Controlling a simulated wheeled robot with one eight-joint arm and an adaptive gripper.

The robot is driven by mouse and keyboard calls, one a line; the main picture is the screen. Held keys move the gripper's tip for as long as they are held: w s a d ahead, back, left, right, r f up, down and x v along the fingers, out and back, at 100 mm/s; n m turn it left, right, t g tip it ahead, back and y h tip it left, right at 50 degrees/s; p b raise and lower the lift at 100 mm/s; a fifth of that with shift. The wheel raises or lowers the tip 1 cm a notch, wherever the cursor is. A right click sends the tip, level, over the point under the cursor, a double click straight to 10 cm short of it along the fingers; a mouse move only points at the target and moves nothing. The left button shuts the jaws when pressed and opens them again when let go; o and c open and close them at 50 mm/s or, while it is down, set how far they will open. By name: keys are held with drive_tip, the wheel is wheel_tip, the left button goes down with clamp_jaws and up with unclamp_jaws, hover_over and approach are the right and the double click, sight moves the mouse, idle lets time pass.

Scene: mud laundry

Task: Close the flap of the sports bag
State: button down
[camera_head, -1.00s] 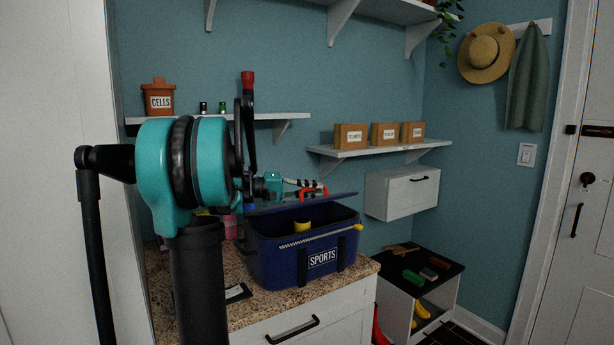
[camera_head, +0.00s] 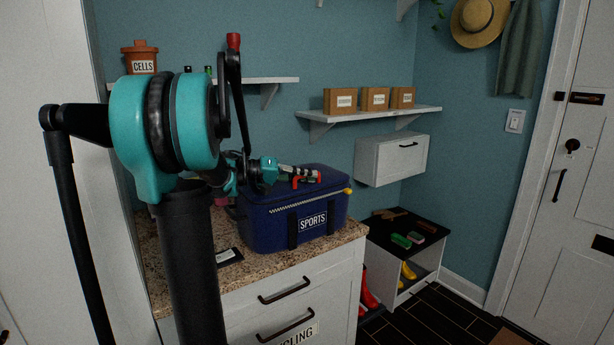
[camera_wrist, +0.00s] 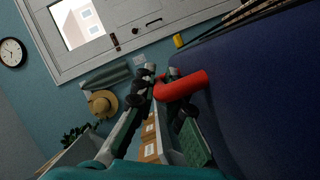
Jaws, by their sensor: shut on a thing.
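The dark blue sports bag (camera_head: 268,230) stands on the speckled counter, its SPORTS label facing forward. Its flap (camera_head: 330,179) lies down across the top, and the bag's inside does not show. In the head view my gripper (camera_head: 306,173) is low over the flap, beside its red handle (camera_head: 308,182). In the wrist view my gripper (camera_wrist: 163,78) has its fingers around the red handle (camera_wrist: 183,86) and is shut on it. The blue bag surface (camera_wrist: 260,90) fills the right side there. My arm hides the bag's left end.
A wall shelf (camera_head: 370,112) with labelled boxes and a white wall cabinet (camera_head: 392,160) are to the right. A low black-topped bench (camera_head: 415,245) stands beside the counter.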

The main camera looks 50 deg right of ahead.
drive_tip(key=shift+f, duration=0.15)
drive_tip(key=c, duration=1.9)
unclamp_jaws()
drive_tip(key=shift+o, duration=0.2)
drive_tip(key=v, duration=1.2)
drive_tip(key=shift+a, duration=0.1)
drive_tip(key=shift+s, duration=0.15)
